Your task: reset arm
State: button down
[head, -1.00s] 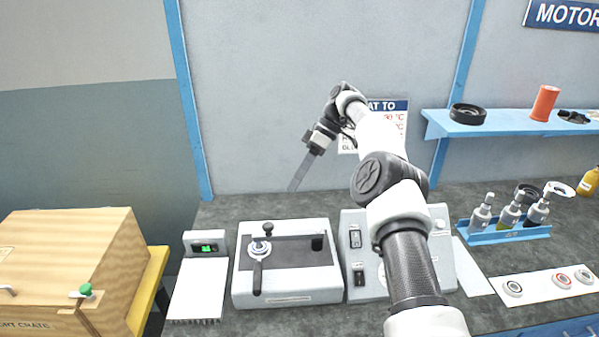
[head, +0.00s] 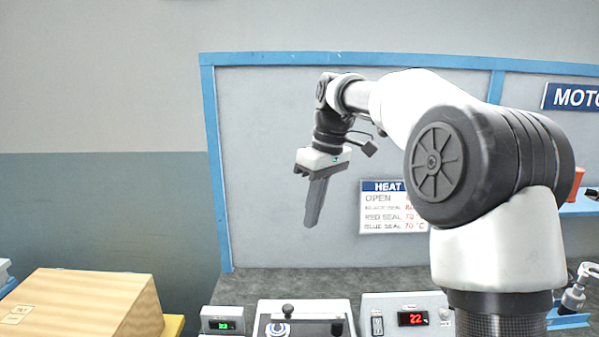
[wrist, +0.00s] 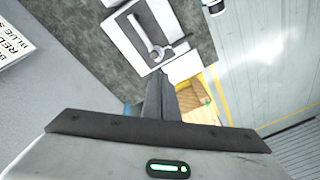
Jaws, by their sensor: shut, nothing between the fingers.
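My gripper (head: 314,203) hangs in the air in front of the grey back panel, fingers pointing down and slightly left. Its fingers are together and hold nothing. In the wrist view the shut fingers of my gripper (wrist: 168,98) point toward the bench, which lies some way below. My arm is raised and bent, and its large elbow joint covers part of the panel and shelf at the right in the head view.
Below stand a grey fixture with a black knob (head: 303,310), a controller with a red display (head: 408,308) and a small unit with a green display (head: 222,320). A wooden crate (head: 85,300) is at lower left. A heat chart (head: 380,205) hangs on the panel.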

jog(key=s+d+r+m+t+h, duration=0.1)
jog(key=s+d+r+m+t, duration=0.2)
jog(key=s, duration=0.7)
jog(key=s+d+f+m+t, duration=0.1)
jog(key=s+d+f+m, duration=0.2)
jog(key=s, duration=0.6)
jog(key=s+d+f+m+t+h, duration=0.1)
jog(key=s+d+f+m, duration=0.2)
jog(key=s, duration=0.7)
jog(key=shift+d+m+p, duration=0.3)
jog(key=shift+d+m, duration=0.3)
jog(key=shift+d, duration=0.45)
jog(key=shift+d, duration=0.1)
